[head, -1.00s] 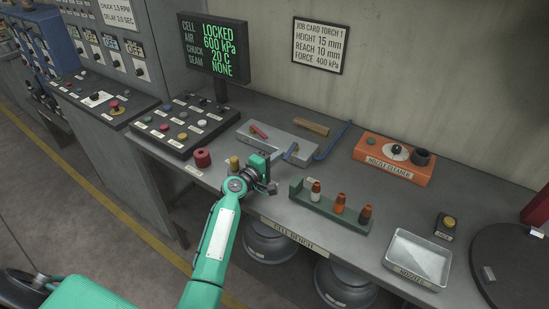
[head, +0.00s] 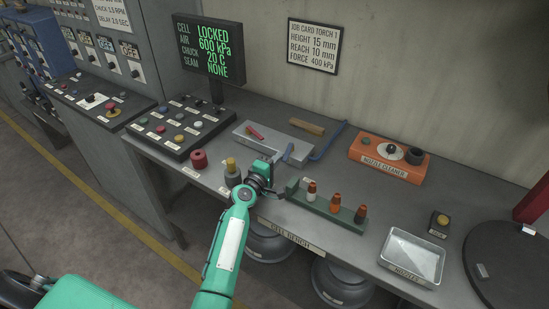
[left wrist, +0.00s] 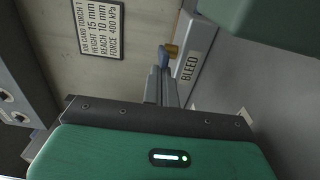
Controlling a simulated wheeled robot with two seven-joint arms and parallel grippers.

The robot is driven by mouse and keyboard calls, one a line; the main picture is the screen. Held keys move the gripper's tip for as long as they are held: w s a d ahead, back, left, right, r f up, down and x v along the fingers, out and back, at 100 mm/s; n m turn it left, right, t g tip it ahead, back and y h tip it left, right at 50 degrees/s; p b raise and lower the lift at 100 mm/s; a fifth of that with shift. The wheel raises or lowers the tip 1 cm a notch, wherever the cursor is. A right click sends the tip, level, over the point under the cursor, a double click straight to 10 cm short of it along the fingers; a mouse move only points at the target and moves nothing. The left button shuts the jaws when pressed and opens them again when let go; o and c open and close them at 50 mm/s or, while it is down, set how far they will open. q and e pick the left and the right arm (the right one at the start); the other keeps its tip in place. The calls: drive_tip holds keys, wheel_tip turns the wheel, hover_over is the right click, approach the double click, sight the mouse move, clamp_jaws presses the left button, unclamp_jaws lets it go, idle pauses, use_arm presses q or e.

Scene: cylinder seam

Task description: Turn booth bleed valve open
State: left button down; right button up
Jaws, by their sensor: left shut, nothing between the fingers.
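A low grey block (head: 262,148) on the bench carries a red handle (head: 255,133) and a blue handle (head: 288,152). In the left wrist view, a plate reading BLEED (left wrist: 187,68) is on a light grey face beside the blue handle (left wrist: 164,56). My left gripper (head: 277,162) is shut and empty, close to the block's front right end by the blue handle. Its fingers (left wrist: 160,86) point at the handle in the wrist view; I cannot tell whether they touch it. My right gripper is not in view.
A green rack (head: 332,208) with several nozzles stands right of my gripper. A yellow-topped cylinder (head: 232,172) and a red spool (head: 199,160) stand left. Behind are a wooden handle (head: 307,127) and a blue bar (head: 328,141). The screen (head: 210,48) reads LOCKED, 600 kPa.

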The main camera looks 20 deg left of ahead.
use_arm(q)
drive_tip(key=shift+s+d, duration=0.1)
drive_tip(key=shift+d, duration=1.7)
